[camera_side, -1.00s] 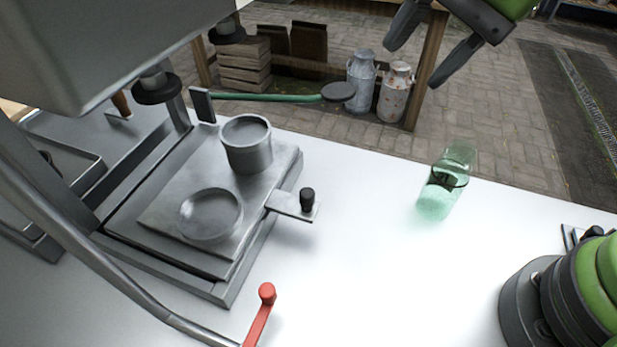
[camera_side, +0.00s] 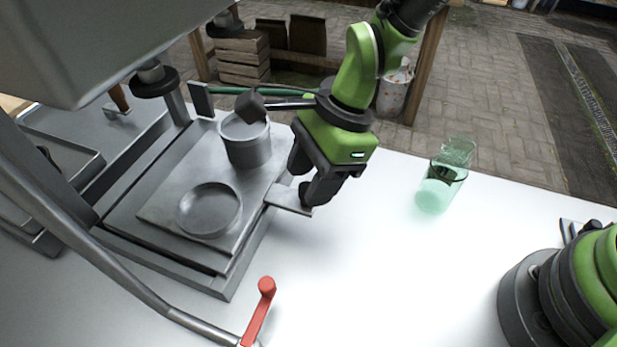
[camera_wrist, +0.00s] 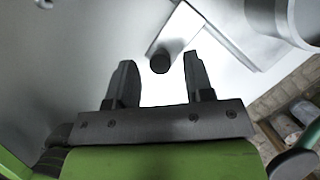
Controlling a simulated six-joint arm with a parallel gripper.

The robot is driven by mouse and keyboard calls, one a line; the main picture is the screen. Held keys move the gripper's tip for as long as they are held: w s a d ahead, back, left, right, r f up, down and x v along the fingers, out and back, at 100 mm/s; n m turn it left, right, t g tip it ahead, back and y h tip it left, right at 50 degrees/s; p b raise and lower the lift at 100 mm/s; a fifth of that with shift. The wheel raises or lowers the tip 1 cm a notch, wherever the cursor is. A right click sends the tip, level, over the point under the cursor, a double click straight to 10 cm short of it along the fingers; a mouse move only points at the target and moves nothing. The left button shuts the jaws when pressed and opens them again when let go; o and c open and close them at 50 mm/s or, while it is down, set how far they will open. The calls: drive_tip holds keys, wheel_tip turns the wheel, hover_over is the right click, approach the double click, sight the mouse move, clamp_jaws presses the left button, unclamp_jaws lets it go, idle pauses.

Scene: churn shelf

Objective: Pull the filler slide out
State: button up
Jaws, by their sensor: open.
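The filler slide is a flat grey metal plate with a cup and a round recess (camera_side: 210,210) on it. A narrow tab (camera_side: 284,198) sticks out from its right side, and the tab also shows in the wrist view (camera_wrist: 178,28). A black knob (camera_wrist: 160,62) stands near the tab's end; in the side view it is largely hidden by my gripper. My gripper (camera_side: 304,184) is low over the tab, pointing down. In the wrist view its two fingers are apart, with the knob between and just beyond the fingertips. I cannot tell whether a finger touches it.
A metal cup (camera_side: 246,140) stands on the plate beside my gripper. A red-handled lever (camera_side: 262,305) lies at the front. A green glass (camera_side: 442,180) stands to the right on the white table (camera_side: 380,270), which is otherwise clear there.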

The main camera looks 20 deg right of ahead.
drive_tip(key=shift+a+f, duration=0.2)
drive_tip(key=shift+f, duration=0.4)
clamp_jaws()
drive_tip(key=s+d, duration=0.9)
drive_tip(key=shift+s+d, duration=0.3)
drive_tip(key=shift+s, duration=0.05)
unclamp_jaws()
drive_tip(key=shift+r, duration=0.15)
